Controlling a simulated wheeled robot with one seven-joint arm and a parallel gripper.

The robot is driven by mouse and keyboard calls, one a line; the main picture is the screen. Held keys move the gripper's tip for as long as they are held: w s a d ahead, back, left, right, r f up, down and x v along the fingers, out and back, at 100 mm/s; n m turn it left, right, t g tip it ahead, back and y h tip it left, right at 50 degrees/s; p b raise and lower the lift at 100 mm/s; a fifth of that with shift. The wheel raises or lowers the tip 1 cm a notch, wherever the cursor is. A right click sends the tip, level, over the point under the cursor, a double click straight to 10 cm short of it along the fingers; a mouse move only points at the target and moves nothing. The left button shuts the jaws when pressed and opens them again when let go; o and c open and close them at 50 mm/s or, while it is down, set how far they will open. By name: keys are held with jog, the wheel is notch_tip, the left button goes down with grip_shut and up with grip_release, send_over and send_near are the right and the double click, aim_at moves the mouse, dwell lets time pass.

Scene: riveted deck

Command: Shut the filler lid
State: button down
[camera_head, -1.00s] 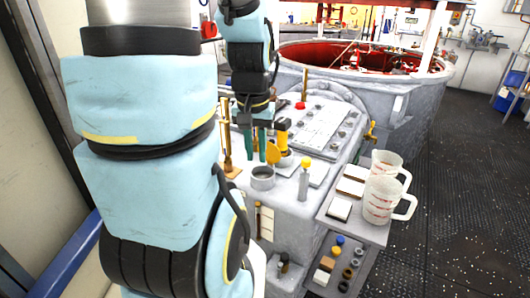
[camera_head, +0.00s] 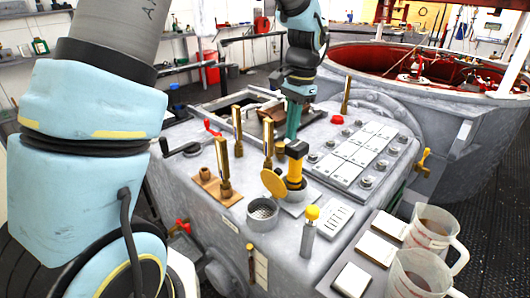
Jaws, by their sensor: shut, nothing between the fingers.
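The filler lid (camera_head: 273,183) is a round brass-yellow disc. It stands open, tilted up at the back edge of the filler neck (camera_head: 263,214), a short grey cup with a mesh inside. My gripper (camera_head: 292,138) has teal fingers that point down, close together, with nothing between them. It is above and behind the lid in the picture, apart from it. A yellow post with a black top (camera_head: 296,165) stands right of the lid and partly in front of the fingertips, so their exact height over the deck is hard to tell.
Brass levers (camera_head: 223,165) stand left of the filler. A yellow-knobbed plunger (camera_head: 310,225) stands at its right front. A panel of pale plates (camera_head: 350,155) lies to the right. Measuring jugs (camera_head: 432,232) and pale blocks crowd the side shelf.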

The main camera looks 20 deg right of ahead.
aim_at(277, 182)
notch_tip(277, 182, down, 10)
jog(key=a+p, duration=0.1)
jog(key=p, duration=0.1)
dwell(0.3)
